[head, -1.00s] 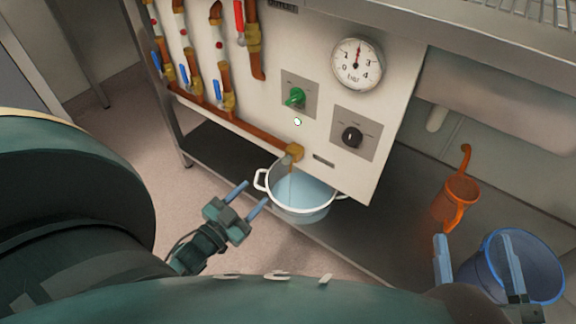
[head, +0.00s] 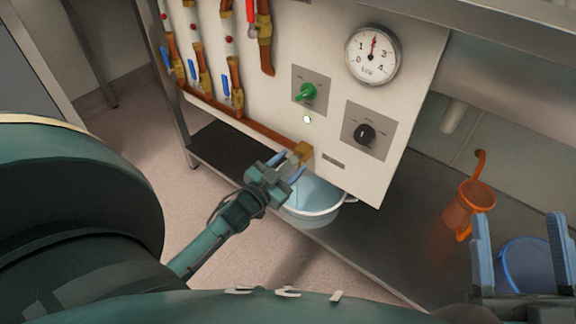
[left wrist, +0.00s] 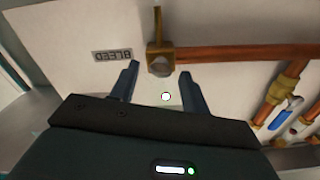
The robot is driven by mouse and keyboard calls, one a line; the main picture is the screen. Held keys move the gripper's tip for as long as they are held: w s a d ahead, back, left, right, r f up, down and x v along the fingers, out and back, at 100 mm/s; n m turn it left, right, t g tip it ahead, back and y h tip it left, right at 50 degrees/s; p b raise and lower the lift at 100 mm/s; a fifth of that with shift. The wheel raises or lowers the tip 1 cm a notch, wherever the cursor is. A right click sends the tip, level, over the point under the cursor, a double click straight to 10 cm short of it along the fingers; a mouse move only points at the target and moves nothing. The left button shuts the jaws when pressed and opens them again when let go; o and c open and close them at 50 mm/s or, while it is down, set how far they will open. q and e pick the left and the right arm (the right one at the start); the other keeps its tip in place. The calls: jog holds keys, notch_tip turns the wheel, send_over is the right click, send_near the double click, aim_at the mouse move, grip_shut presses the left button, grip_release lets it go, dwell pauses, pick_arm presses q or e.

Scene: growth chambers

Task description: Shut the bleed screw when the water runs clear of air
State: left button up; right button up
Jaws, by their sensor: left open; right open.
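The brass bleed fitting (head: 302,152) sits at the right end of the copper pipe, low on the white panel. In the left wrist view, the round grey screw end (left wrist: 160,66) shows on it beside a "BLEED" label (left wrist: 113,56). My left gripper (head: 287,165) is open just before it, its fingers pointing at the panel, one to each side of the screw; contact cannot be told. A white basin (head: 322,213) stands below, partly hidden by this gripper. Any water stream is hidden now. My right gripper (head: 520,222) is open and empty at the lower right.
A pressure gauge (head: 372,54), a green knob (head: 307,92) and a black knob (head: 366,132) are on the panel. Blue-levered valves (head: 232,92) stand at left. An orange jug (head: 466,208) and a blue bucket (head: 524,265) are at right. The dark shelf (head: 375,250) is bare beside the basin.

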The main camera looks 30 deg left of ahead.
pick_arm(q)
jog(key=c, duration=1)
